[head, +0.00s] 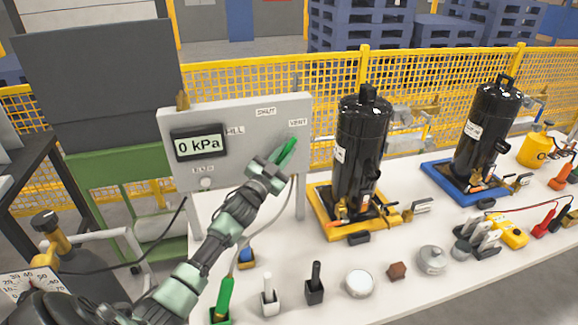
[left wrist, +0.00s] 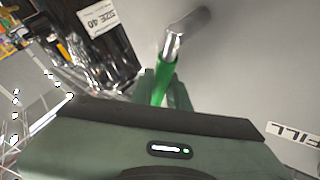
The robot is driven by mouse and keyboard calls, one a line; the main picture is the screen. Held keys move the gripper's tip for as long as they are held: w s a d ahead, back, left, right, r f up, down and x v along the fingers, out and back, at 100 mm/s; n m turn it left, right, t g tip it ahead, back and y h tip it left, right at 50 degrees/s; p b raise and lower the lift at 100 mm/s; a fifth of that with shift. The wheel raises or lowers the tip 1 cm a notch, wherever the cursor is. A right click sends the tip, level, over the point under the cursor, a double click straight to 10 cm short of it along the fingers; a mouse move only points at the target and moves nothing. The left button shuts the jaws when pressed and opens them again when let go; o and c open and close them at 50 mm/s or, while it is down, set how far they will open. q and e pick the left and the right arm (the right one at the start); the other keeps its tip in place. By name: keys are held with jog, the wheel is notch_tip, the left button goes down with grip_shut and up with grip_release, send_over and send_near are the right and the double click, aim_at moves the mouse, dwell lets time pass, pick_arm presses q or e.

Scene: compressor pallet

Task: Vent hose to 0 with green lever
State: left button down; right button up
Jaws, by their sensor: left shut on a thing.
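The green lever (head: 288,151) is on the right part of the grey panel (head: 245,118), tilted up to the right under the "VENT" label (head: 298,122). It also shows in the left wrist view (left wrist: 161,88), with a metal pivot end at the top. My left gripper (head: 270,170) is at the lever and shut on it; the fingertips partly hide its lower part. A pale hose hangs below the panel near my wrist. My right gripper is not in view.
Two black compressors stand on a yellow tray (head: 323,221) and a blue tray (head: 440,184) right of the panel. Small tools, a white disc (head: 359,283) and a brown block (head: 397,271) lie along the table's front. A yellow mesh fence stands behind.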

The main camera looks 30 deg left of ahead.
pick_arm(q)
jog(key=n+t+y+b, duration=0.1)
jog(key=b, duration=0.1)
jog(key=s+a+n+t+y+b, duration=0.1)
jog(key=n+b, duration=0.1)
jog(key=b, duration=0.1)
jog(key=s+a+n+t+y+b, duration=0.1)
jog(key=n+b, duration=0.1)
jog(key=shift+s+r, duration=0.1)
jog(key=shift+r, duration=0.15)
jog(key=shift+s+a+r+n+y+b, duration=0.15)
jog(key=shift+s+a+n+y+b, duration=0.1)
jog(key=shift+n+y+b, duration=0.45)
jog(key=shift+s+a+r+n+y+b, duration=0.1)
jog(key=shift+s+r+n+y+b, duration=0.1)
jog(key=shift+n+y+b, duration=0.45)
jog(key=c, duration=1.7)
grip_release()
jog(key=b+v, duration=0.1)
jog(key=v, duration=0.6)
jog(key=shift+s+f+b, duration=0.25)
jog(key=shift+f+b, duration=0.05)
jog(key=shift+f, duration=0.05)
